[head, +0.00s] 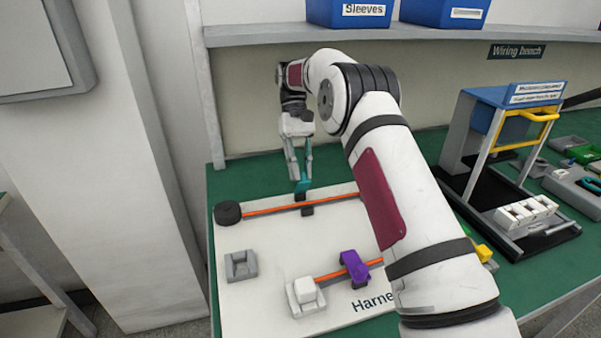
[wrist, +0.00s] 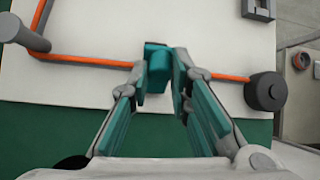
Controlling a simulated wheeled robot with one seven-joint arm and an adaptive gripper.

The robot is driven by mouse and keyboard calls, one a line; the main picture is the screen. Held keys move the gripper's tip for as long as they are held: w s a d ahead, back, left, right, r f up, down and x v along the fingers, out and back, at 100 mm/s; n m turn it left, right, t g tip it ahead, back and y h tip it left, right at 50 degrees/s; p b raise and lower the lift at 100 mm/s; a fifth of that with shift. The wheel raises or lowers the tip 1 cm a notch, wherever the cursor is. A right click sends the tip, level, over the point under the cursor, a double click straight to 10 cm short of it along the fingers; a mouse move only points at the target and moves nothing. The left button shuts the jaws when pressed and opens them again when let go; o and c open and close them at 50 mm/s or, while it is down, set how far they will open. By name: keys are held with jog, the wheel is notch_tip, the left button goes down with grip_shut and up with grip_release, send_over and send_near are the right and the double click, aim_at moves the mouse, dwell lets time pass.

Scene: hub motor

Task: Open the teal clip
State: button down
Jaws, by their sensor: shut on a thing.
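The teal clip (wrist: 159,72) sits over the orange cable (wrist: 100,62) on the white harness board, near the board's far edge. In the wrist view my gripper (wrist: 160,60) has its teal-padded fingers on both sides of the clip, shut on it. In the head view my gripper (head: 303,180) reaches down to the clip, whose dark base (head: 307,210) shows below the fingers. The fingers cover much of the clip, so I cannot tell whether its lid is raised.
A dark round part (head: 228,213) stands at the cable's left end. A purple clip (head: 354,267), a white connector (head: 305,292) and an empty grey holder (head: 240,265) are nearer on the board (head: 262,300). A blue-topped test fixture (head: 515,110) stands right of my arm.

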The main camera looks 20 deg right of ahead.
jog(key=shift+w+g, duration=0.2)
jog(key=shift+g, duration=0.1)
dwell(0.4)
jog(key=c, duration=1.5)
grip_release()
jog(key=shift+o, duration=0.2)
jog(key=shift+s, duration=0.1)
